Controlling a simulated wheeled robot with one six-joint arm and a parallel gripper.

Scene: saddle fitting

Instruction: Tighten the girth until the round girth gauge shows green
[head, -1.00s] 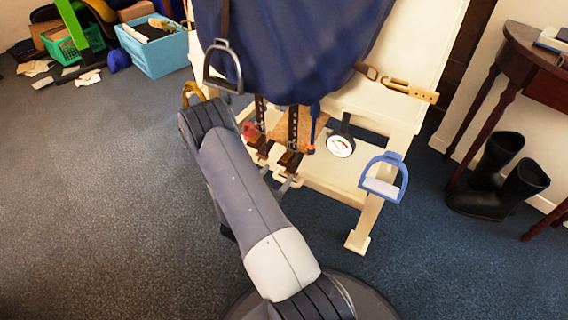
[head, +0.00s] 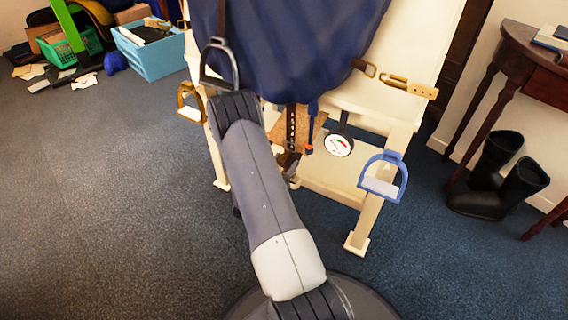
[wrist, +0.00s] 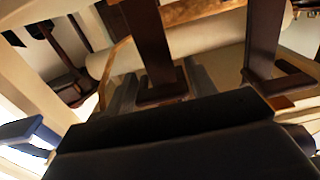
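The round girth gauge (head: 338,145) hangs below the blue saddle cover, with a white dial that shows small green and red marks; its needle is too small to read. A dark strap with holes (head: 291,125) hangs left of the gauge, with a buckle (head: 289,163) low on it. My arm covers the area left of this strap, and my gripper is mostly hidden there. In the wrist view, the dark gripper (wrist: 165,90) is close to a brown strap (wrist: 150,40) that comes down in front of it. A second strap (wrist: 263,40) is to the right. Whether the fingers hold anything is unclear.
A blue stirrup (head: 383,178) hangs right of the gauge, a brass one (head: 190,104) to the left, and a grey one (head: 219,65) just above my arm. The cream stand (head: 368,215) is below. Black boots (head: 497,175) stand right.

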